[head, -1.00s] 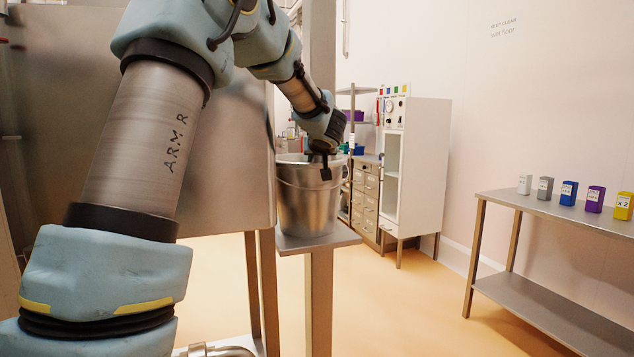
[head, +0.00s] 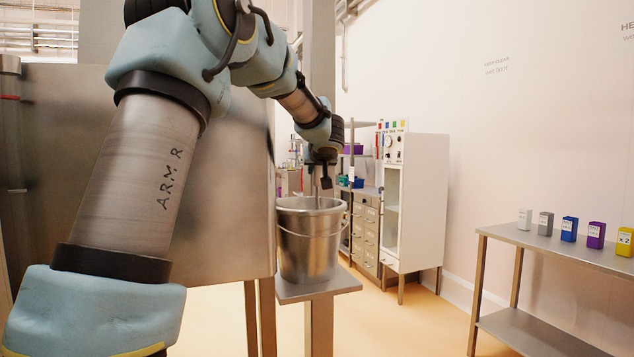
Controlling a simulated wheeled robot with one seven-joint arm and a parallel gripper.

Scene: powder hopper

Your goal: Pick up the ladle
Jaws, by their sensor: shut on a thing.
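My gripper (head: 322,183) is above the metal bucket (head: 308,246), with its fingers pointing down over the rim. It is shut on the ladle (head: 317,196), of which a thin metal handle shows just below the fingers and runs down into the bucket's mouth. The ladle's lower part is hidden inside the bucket. The bucket stands upright on a small metal shelf (head: 325,288) fixed to a post.
A large steel panel (head: 225,190) stands left of the bucket, behind my arm. A white cabinet (head: 412,200) and drawers (head: 365,230) stand behind. At right, a metal table (head: 560,245) holds several coloured containers. The floor between is clear.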

